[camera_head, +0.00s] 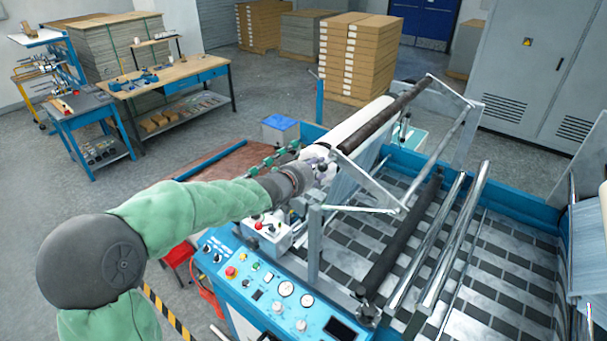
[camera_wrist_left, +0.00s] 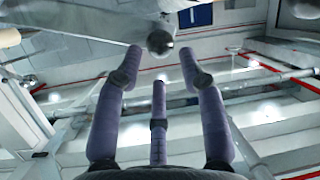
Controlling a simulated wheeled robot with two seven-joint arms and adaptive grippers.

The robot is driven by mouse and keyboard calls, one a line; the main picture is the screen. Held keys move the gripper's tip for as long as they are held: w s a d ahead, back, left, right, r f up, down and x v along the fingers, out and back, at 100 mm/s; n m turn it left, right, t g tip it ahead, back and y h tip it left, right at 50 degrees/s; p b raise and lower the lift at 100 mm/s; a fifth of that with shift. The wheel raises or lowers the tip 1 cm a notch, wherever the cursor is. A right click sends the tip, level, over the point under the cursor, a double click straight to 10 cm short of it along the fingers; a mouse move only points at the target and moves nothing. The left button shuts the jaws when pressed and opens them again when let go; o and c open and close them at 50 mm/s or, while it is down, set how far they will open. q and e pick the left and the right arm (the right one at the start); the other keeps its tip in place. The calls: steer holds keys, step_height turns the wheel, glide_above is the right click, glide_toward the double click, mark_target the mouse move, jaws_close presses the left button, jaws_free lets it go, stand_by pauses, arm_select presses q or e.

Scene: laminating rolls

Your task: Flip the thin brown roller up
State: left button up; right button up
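The thin brown roller (camera_head: 385,115) lies along the upper side of the machine, beside a thick white roll (camera_head: 361,124). Its near end is close to my left gripper (camera_head: 322,167), which is at the near end of the rolls. In the left wrist view, the three purple fingers of my left gripper (camera_wrist_left: 161,52) are spread apart with nothing between them. A round dark end (camera_wrist_left: 160,42) shows just beyond the fingertips; I cannot tell if they touch it or if it belongs to the brown roller. My right gripper is not in view.
The blue control panel (camera_head: 273,294) is below my left arm. A metal side link (camera_head: 372,181) and a lower dark roller (camera_head: 405,235) are to the right, with shiny rollers (camera_head: 440,245) beyond. Stacked boxes (camera_head: 352,58) and a workbench (camera_head: 168,78) stand behind.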

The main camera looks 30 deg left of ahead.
arm_select(q)
steer(key=v, duration=0.8)
steer(key=shift+r, duration=0.15)
steer(key=shift+s, duration=0.15)
